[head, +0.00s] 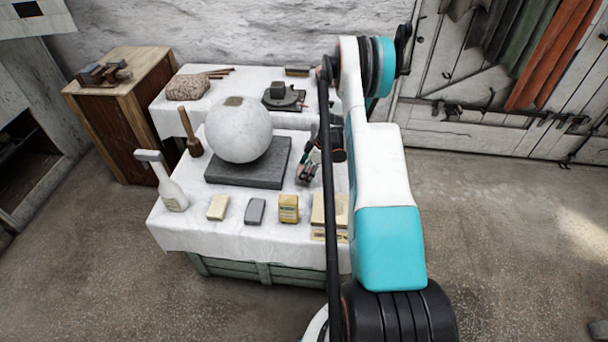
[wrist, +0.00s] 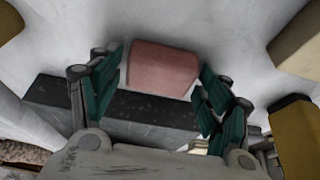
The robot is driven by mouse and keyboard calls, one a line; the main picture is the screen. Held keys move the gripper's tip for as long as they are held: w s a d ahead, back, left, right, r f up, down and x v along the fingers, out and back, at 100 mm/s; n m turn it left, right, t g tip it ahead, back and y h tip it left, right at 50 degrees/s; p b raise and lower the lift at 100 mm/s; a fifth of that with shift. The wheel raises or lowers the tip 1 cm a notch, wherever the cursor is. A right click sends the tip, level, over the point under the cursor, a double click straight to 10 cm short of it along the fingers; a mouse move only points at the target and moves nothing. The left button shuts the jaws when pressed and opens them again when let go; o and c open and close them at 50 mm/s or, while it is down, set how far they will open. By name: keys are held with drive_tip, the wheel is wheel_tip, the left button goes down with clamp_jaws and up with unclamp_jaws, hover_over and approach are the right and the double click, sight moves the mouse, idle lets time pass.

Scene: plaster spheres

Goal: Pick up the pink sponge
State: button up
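The pink sponge (wrist: 163,68) lies on the white cloth in the wrist view, close to the edge of the dark slab. My gripper (wrist: 160,75) is open, with a teal-padded finger on each side of the sponge in that picture. I cannot tell whether the fingers touch it or are still above it. In the head view my gripper (head: 308,170) is low over the table, just right of the slab. The sponge cannot be made out in the head view.
The dark slab (head: 225,173) bears a large white sphere (head: 238,135). A cream block (head: 217,207), a grey block (head: 254,211), a yellow box (head: 288,209) and pale blocks (head: 322,212) line the front.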

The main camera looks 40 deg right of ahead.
drive_tip(key=c, duration=0.3)
drive_tip(key=shift+r, duration=0.1)
wheel_tip(320, 180, up, 20)
drive_tip(key=p, duration=0.7)
drive_tip(key=shift+o, duration=0.2)
drive_tip(key=shift+c, duration=1.3)
